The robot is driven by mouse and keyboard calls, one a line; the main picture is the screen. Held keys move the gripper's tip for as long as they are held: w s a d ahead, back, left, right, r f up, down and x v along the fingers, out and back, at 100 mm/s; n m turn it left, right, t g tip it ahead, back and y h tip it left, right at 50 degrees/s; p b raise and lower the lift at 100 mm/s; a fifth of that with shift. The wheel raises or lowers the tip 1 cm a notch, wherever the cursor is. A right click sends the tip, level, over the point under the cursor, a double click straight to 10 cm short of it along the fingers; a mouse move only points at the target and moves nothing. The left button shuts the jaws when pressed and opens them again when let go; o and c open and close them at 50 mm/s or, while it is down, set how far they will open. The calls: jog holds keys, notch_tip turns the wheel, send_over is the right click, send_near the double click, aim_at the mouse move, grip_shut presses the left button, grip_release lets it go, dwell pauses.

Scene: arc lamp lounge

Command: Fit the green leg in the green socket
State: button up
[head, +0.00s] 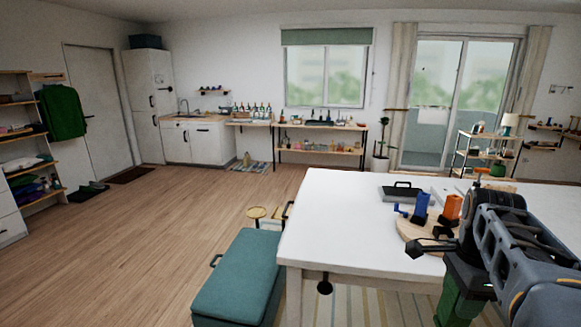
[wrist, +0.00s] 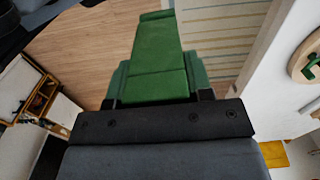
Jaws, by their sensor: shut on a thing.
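The green leg (head: 460,298) is held in my gripper (head: 468,272) at the right of the head view, beside the white table's front edge. In the wrist view the leg (wrist: 155,50) extends away from my gripper (wrist: 155,97), which is shut on it. A round wooden seat (head: 407,229) lies on the table, with a blue leg (head: 421,203) and an orange leg (head: 452,206) standing at it. In the wrist view, a green piece (wrist: 311,66), apparently the green socket, shows on the seat (wrist: 298,62) at the right edge. My arm hides part of the seat in the head view.
The white table (head: 340,222) has clear room at its left. A dark tray with a handle (head: 401,192) sits behind the seat. A teal bench (head: 238,278) stands left of the table, with a small round stool (head: 256,212) behind it.

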jog(key=w+d+f+n, duration=0.2)
jog(key=w+f+n, duration=0.5)
jog(key=w+n, duration=0.25)
jog(key=w+a+f+n, duration=0.2)
jog(key=w+f+n, duration=0.1)
jog(key=f, duration=0.3)
jog(key=w+a+f+n, duration=0.3)
jog(key=f, duration=0.3)
jog(key=s+a+f+n, duration=0.2)
jog(key=a+f, duration=0.4)
jog(key=f, duration=0.2)
jog(key=s+a+f+n, duration=0.1)
jog(key=a+f+n, duration=0.1)
jog(key=a+f, duration=0.4)
notch_tip(320, 180, down, 3)
jog(key=shift+s+f, duration=0.2)
jog(key=shift+s, duration=0.2)
